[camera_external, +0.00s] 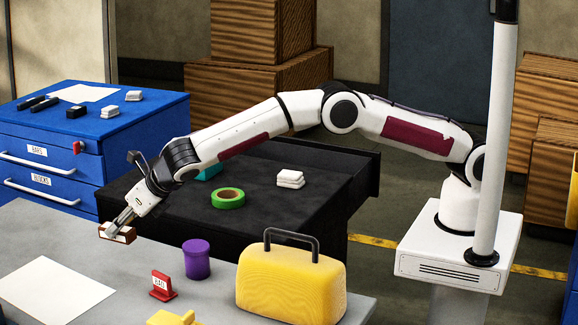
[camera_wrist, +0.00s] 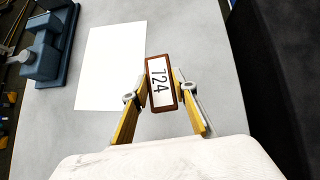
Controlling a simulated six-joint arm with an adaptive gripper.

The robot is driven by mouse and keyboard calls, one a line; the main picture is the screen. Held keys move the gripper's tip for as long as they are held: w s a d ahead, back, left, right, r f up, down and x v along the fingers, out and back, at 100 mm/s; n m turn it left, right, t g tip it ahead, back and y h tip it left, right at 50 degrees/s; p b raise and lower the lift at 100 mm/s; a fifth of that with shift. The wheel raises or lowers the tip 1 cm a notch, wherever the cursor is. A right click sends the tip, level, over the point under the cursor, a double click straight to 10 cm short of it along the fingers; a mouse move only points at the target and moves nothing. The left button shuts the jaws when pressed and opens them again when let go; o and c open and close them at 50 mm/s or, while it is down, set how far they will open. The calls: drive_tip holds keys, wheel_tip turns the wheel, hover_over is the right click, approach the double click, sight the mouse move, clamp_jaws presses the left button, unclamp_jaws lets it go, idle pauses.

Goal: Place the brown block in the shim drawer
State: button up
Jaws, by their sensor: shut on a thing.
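The brown block (camera_external: 117,234) is a small brown piece with a white face. In the wrist view the block (camera_wrist: 162,84) shows the number 724 on that face. My gripper (camera_external: 121,224) is shut on it, one finger on each side, as the wrist view (camera_wrist: 162,88) also shows. The block is held over the far edge of the grey table, near the black surface. A blue cabinet (camera_external: 140,165) at the left has two labelled drawer fronts, which look shut; the labels look like BARS and BLOCKS. I cannot make out a shim label.
The grey table (camera_external: 135,290) holds a white sheet (camera_external: 55,288), a purple cylinder (camera_external: 196,260), a red sign (camera_external: 162,285) and a yellow case (camera_external: 290,280). The black surface (camera_external: 255,230) holds green tape (camera_external: 228,198) and white blocks (camera_external: 290,179).

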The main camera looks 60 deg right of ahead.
drive_tip(key=d+r+m+h, duration=0.15)
drive_tip(key=d+r, duration=0.25)
drive_tip(key=d, duration=1)
drive_tip(key=d+r+m+h, duration=0.15)
drive_tip(key=d+r, duration=0.25)
drive_tip(key=d, duration=1)
drive_tip(key=s+d+f+m, duration=0.1)
drive_tip(key=s+d, duration=1.9)
drive_tip(key=shift+d+m+h, duration=0.25)
drive_tip(key=shift+m+h, duration=0.05)
drive_tip(key=shift+w, duration=0.1)
drive_tip(key=w+a+m+h, duration=0.1)
drive_tip(key=w+a, duration=0.1)
drive_tip(key=w, duration=0.8)
drive_tip(key=shift+f+g, duration=0.4)
